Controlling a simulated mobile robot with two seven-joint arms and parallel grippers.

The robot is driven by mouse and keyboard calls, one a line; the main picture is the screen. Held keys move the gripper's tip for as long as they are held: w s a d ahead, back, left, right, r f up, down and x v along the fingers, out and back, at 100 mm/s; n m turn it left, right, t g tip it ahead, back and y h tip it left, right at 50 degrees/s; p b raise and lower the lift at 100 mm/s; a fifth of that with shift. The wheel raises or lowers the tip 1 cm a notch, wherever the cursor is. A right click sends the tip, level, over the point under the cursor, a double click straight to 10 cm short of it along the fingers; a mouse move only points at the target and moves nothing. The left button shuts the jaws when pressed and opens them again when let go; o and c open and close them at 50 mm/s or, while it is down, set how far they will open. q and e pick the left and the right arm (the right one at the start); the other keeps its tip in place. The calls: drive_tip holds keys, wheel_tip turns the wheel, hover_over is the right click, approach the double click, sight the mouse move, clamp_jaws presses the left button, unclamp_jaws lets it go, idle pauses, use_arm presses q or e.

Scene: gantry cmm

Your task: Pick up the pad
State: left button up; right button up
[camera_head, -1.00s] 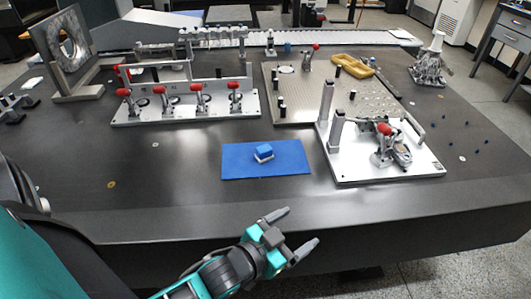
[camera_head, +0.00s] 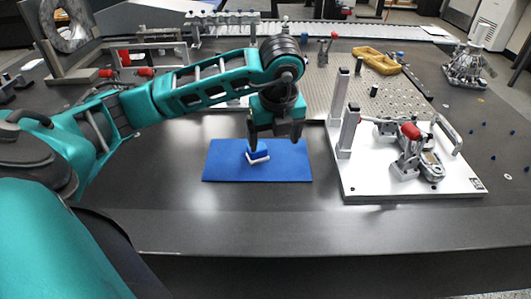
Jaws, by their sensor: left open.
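A small blue pad (camera_head: 258,150) with a pale lower edge sits on a flat blue mat (camera_head: 225,168) near the table's front. My left gripper (camera_head: 274,142) points down over the back part of the mat, with its two fingers apart. Its left finger shows right beside or in front of the pad's upper left edge; I cannot tell whether they touch. The right finger is clear to the right of the pad. Nothing shows between the fingers in its grip. My right gripper is out of view.
A white fixture plate (camera_head: 360,185) with posts and a red-tipped clamp stands close on the right. A perforated plate (camera_head: 330,92) lies behind, with a yellow tray (camera_head: 377,60). The dark table (camera_head: 160,215) is bare in front.

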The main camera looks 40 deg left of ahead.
use_arm(q)
drive_tip(key=shift+n+y, duration=0.8)
drive_tip(key=shift+y, duration=0.1)
drive_tip(key=a+f, duration=0.1)
drive_tip(key=a, duration=0.1)
drive_tip(key=w+a+f+b, duration=0.1)
drive_tip(key=a+f, duration=0.1)
drive_tip(key=w+a+f, duration=0.1)
drive_tip(key=a, duration=0.1)
drive_tip(key=shift+f+b, duration=0.3)
drive_tip(key=shift+b+x, duration=0.6)
drive_tip(key=shift+x, duration=2.3)
drive_tip(key=shift+w, duration=0.15)
drive_tip(key=shift+c, duration=0.4)
drive_tip(key=c, duration=1.1)
drive_tip(key=shift+r, duration=0.1)
drive_tip(key=shift+c, duration=0.2)
wheel_tip(320, 180, up, 20)
drive_tip(key=p, duration=0.4)
